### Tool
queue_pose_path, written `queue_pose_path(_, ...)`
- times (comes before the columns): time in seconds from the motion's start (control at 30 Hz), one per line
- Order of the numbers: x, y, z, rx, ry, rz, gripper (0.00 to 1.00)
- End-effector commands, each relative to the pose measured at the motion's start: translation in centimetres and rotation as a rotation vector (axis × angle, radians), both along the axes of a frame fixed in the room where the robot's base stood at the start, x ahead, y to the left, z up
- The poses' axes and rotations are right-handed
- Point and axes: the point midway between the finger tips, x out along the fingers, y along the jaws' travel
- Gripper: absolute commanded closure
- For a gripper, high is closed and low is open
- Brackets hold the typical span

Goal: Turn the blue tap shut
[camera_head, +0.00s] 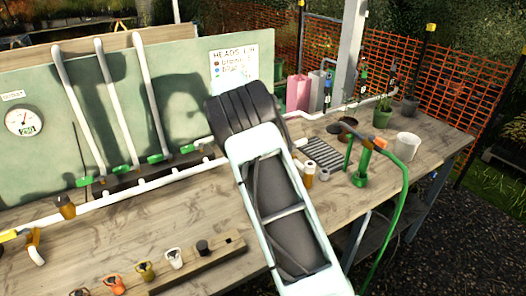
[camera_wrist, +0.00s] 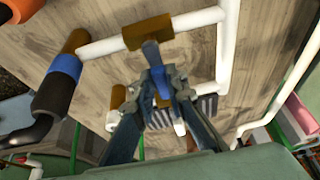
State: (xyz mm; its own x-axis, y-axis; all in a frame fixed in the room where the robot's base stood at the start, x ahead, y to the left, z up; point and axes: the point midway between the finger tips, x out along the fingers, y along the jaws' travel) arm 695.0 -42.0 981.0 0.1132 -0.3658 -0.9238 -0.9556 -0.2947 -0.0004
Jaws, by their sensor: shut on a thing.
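In the wrist view the blue tap (camera_wrist: 152,56) sits below a brown fitting (camera_wrist: 160,30) on a white pipe. My gripper (camera_wrist: 160,82) is shut on the blue tap, with its two fingers closing in from both sides. The fingers cover part of the tap, so its exact turn angle cannot be told. In the head view my arm hides both the tap and the gripper.
White pipes with green valves (camera_head: 156,158) run up a pale green board with a round gauge (camera_head: 20,121). A green stand pipe (camera_head: 362,165) and white pot (camera_head: 406,146) stand right. A dark blue-ringed pipe (camera_wrist: 52,95) is left.

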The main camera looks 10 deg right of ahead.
Motion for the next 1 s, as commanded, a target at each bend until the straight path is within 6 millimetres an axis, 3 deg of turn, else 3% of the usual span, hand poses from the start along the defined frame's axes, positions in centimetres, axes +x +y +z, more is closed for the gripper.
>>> queue_pose_path(0.1,0.0,0.1,0.0,0.002,0.000,-0.002,1.00)
queue_pose_path(0.13,0.0,0.1,0.0,0.002,0.000,-0.002,0.84)
queue_pose_path(0.27,0.0,0.0,0.0,0.002,0.000,-0.001,0.70)
queue_pose_path(0.67,-0.1,0.4,0.9,0.001,-0.001,0.000,0.70)
queue_pose_path(1.0,-0.8,2.9,7.2,0.001,-0.004,0.002,0.70)
